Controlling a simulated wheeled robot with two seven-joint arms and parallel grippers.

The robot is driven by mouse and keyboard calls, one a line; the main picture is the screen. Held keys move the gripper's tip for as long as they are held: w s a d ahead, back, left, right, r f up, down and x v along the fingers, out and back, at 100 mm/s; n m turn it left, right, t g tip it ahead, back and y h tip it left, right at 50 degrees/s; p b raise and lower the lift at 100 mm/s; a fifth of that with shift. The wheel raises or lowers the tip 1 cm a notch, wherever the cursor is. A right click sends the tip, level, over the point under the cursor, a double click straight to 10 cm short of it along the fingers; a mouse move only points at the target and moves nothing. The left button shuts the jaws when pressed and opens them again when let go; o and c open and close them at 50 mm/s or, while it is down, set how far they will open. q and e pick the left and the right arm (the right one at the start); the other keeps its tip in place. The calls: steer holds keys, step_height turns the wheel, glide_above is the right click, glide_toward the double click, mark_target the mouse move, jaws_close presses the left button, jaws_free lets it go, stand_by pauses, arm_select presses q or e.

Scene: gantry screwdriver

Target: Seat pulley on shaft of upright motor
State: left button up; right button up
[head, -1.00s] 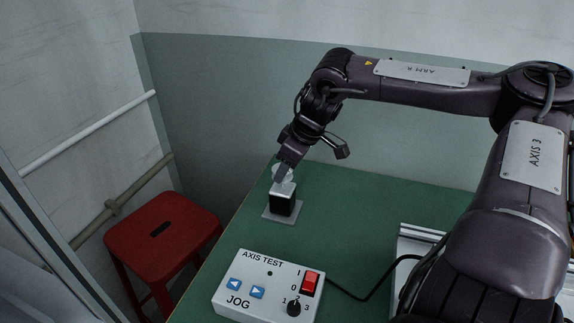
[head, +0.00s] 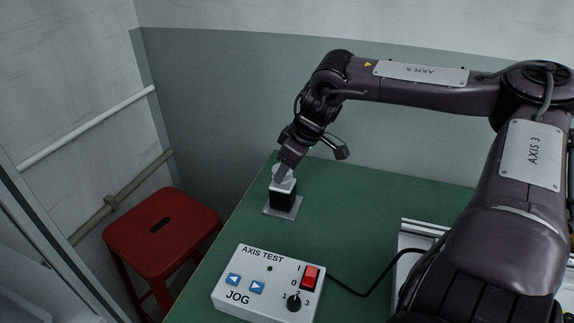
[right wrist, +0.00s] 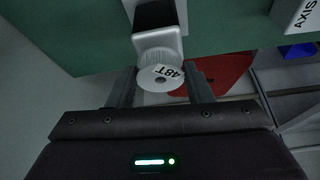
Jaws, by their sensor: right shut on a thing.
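The upright motor (head: 283,198), a black block with a pale top, stands on a grey plate (head: 271,210) near the table's far left corner. My right gripper (head: 283,173) is directly above it, pointing down, shut on the white pulley (head: 285,184). In the right wrist view the pulley (right wrist: 150,80) shows its flat face marked 48T, with a centre hole and ribbed side, between the two fingers. The motor (right wrist: 158,14) is just beyond it. The pulley looks very close to the motor's top; the shaft is hidden, so I cannot tell how far on it is. My left gripper is not in view.
A pale control box (head: 250,306) marked AXIS TEST stands at the table's front, with a black cable running right. A metal-railed fixture (head: 420,232) is at the right, partly behind my arm. A red stool (head: 180,225) stands left of the green table (head: 400,190).

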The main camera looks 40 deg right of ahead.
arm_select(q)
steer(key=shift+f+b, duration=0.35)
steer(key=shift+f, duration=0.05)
arm_select(e)
steer(key=shift+f, duration=0.7)
steer(key=o, duration=1.1)
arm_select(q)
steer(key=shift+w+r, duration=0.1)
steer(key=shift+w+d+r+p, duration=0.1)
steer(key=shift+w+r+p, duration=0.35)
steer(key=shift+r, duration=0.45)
arm_select(e)
steer(key=v, duration=0.7)
steer(key=shift+r, duration=0.4)
steer(key=shift+s, duration=0.1)
